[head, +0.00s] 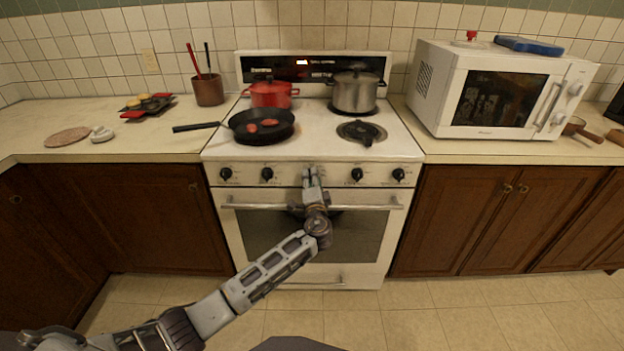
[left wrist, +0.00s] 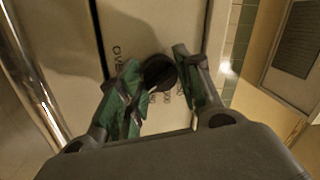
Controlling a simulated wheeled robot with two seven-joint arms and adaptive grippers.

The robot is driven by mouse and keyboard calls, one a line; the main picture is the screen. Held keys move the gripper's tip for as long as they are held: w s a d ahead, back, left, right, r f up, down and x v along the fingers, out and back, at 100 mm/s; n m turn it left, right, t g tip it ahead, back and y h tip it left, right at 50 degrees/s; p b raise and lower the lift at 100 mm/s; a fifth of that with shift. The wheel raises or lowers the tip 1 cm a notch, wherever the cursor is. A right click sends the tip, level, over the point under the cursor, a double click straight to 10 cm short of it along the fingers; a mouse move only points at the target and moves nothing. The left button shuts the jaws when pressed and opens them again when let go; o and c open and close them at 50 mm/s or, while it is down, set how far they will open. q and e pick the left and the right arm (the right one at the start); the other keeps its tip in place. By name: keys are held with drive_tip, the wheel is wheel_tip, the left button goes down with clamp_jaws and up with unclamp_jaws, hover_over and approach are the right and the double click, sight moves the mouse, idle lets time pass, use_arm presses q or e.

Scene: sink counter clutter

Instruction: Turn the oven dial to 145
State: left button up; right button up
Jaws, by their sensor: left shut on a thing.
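The white oven (head: 312,200) stands in the middle of the head view. My left gripper (head: 312,178) reaches up to the centre of its front control panel and hides the middle dial there. In the left wrist view the black oven dial (left wrist: 158,72) sits between the green-padded fingers of my left gripper (left wrist: 155,82), which are shut on it. Part of the word "OVEN" and some numbers show on the panel beside the dial. The fingers cover part of the scale, and I cannot read the dial's setting. My right gripper is not in view.
Two black knobs sit on each side of the panel's centre, such as this one (head: 357,174). The oven door handle (head: 255,206) runs just below. A frying pan (head: 262,126), a red pot (head: 271,94) and a steel pot (head: 356,92) stand on the stove. A microwave (head: 495,92) is at right.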

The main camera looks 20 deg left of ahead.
use_arm(q)
drive_tip(key=shift+m+p, duration=0.4)
drive_tip(key=shift+m, duration=1.3)
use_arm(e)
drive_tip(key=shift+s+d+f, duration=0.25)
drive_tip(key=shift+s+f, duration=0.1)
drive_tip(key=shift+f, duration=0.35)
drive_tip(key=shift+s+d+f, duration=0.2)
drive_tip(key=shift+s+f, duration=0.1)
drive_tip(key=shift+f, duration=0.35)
use_arm(q)
drive_tip(key=o, duration=1)
drive_tip(key=shift+d, duration=0.1)
drive_tip(key=shift+o, duration=0.2)
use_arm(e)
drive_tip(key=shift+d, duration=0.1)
use_arm(q)
drive_tip(key=shift+s, duration=0.1)
drive_tip(key=v, duration=1.1)
drive_tip(key=shift+s+f, duration=0.2)
drive_tip(key=shift+s, duration=0.15)
